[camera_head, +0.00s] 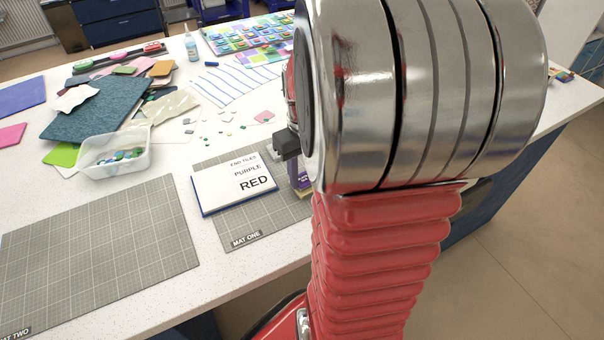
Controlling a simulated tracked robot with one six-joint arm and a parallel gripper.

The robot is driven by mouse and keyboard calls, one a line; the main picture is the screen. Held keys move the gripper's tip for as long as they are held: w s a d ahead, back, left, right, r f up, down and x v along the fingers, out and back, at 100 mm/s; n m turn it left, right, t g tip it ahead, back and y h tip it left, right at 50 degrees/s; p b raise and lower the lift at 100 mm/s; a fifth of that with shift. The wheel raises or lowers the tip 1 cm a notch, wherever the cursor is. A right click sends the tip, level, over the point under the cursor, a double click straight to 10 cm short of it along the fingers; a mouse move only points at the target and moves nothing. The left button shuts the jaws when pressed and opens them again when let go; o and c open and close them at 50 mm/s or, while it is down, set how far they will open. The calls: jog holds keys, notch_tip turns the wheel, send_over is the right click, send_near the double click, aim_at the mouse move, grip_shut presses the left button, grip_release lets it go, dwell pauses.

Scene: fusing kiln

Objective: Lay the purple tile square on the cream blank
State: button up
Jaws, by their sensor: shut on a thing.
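My gripper (289,150) shows only in part, as a dark jaw at the left edge of my arm, above mat one (262,222). A purple piece (302,182) with pale marks, which looks like the purple tile, is just below the jaw, partly hidden by my arm. A narrow tan or cream strip shows at its lower edge. I cannot tell if this is the cream blank, or whether the piece touches it. The rest of the gripper and the right part of the mat are hidden behind my arm.
A white card (232,184) reading "END TILES PURPLE RED" lies left of the gripper, over mat one. Mat two (100,245) is bare at the left. A clear tub (115,157) of glass bits, coloured sheets and a blue-striped sheet (235,83) lie farther back.

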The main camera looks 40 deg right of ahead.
aim_at(303, 179)
jog(key=shift+f, duration=0.15)
jog(key=o, duration=1.1)
jog(key=shift+c, duration=0.2)
notch_tip(303, 179, up, 12)
dwell(0.5)
